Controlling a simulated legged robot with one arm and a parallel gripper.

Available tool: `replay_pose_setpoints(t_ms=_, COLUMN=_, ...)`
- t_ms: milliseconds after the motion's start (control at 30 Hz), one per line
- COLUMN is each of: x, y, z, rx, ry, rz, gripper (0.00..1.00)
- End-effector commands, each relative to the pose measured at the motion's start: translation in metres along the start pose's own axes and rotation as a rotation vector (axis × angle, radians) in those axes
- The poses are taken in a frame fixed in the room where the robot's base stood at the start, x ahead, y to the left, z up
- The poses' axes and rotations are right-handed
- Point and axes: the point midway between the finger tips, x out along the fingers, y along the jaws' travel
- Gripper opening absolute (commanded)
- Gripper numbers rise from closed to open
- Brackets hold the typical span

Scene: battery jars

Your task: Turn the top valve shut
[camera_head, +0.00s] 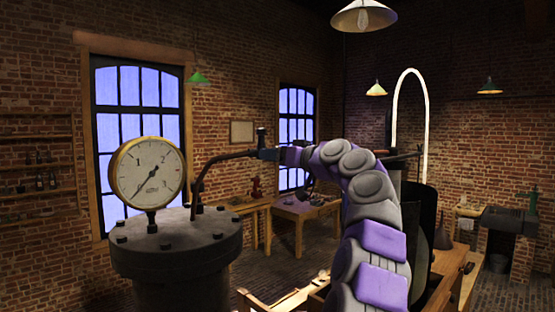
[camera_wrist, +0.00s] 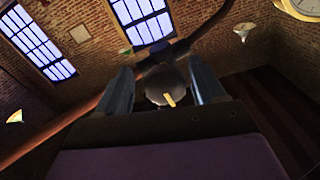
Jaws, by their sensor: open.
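The top valve (camera_head: 262,138) sits on a bent dark pipe (camera_head: 213,163) that rises from the bolted lid of a grey metal vessel (camera_head: 178,256). In the wrist view a rounded grey knob with a yellow mark, apparently the valve's handle (camera_wrist: 160,88), lies between my two fingers. My gripper (camera_head: 282,155) is at the valve from the right. In the wrist view my gripper (camera_wrist: 161,80) is open, one finger on each side of the knob. I cannot tell whether either finger touches it. The valve is small and partly hidden by my gripper in the head view.
A round pressure gauge (camera_head: 148,172) stands on the lid left of the pipe, its needle pointing down-left. A glowing curved tube (camera_head: 411,75) rises behind my arm. Wooden tables (camera_head: 302,210) stand at the back, with open floor around them.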

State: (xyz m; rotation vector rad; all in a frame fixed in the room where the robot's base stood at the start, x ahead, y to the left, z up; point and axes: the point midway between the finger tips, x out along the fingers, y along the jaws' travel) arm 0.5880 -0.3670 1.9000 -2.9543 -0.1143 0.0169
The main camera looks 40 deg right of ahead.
Motion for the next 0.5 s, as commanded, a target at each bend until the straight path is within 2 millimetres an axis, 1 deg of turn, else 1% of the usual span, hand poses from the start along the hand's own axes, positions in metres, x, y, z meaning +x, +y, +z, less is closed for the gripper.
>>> replay_pose_setpoints(t_ms=167, x=-0.027, y=-0.001, z=0.000, rx=-0.002, ry=0.006, rz=-0.001, gripper=0.69)
replay_pose_setpoints(t_ms=500, x=-0.102, y=0.004, z=0.002, rx=0.001, ry=0.005, rz=0.002, gripper=0.69)
